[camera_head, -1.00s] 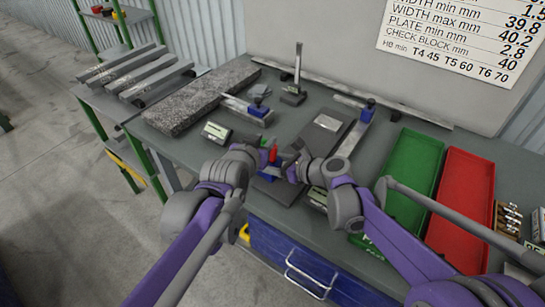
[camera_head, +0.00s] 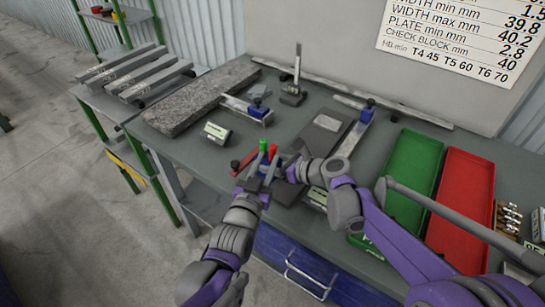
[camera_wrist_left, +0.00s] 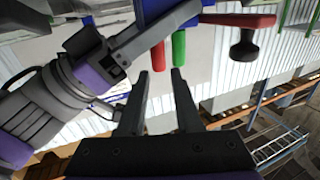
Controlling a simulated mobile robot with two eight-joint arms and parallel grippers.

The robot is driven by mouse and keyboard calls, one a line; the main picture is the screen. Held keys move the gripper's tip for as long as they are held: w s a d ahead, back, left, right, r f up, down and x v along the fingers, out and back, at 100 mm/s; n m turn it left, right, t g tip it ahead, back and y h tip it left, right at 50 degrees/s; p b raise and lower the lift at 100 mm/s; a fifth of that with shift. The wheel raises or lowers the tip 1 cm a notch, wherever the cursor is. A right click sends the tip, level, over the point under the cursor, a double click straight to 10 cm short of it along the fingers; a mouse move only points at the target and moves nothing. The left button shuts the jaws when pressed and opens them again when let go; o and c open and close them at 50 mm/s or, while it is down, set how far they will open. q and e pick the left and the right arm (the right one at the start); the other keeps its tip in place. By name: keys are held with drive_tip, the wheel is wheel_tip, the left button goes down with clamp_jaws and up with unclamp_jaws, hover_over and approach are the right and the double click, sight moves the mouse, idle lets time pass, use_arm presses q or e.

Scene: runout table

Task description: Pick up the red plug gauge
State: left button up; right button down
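The red plug gauge (camera_head: 273,152) stands beside a green one (camera_head: 264,146) near the table's front edge. In the left wrist view the red plug (camera_wrist_left: 158,57) and the green plug (camera_wrist_left: 179,47) hang side by side beyond my fingers. My left gripper (camera_head: 264,167) is open and empty, just in front of the plugs, with its fingers pointing toward them; its two fingertips (camera_wrist_left: 161,73) show apart in the wrist view. My right gripper (camera_head: 289,169) is close to the right of the plugs. Its fingers are partly hidden, and whether it holds anything is unclear.
A red part with a dark knob (camera_head: 236,164) lies left of the plugs. A display box (camera_head: 216,132), a granite slab (camera_head: 200,97), and a dark plate (camera_head: 322,132) lie behind. Green (camera_head: 411,166) and red (camera_head: 461,205) trays are at right.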

sight(272, 152)
use_arm(q)
drive_tip(key=x, duration=0.5)
drive_tip(key=shift+w+d+f, duration=0.15)
drive_tip(key=shift+w+f, duration=0.1)
drive_tip(key=shift+f, duration=0.05)
clamp_jaws()
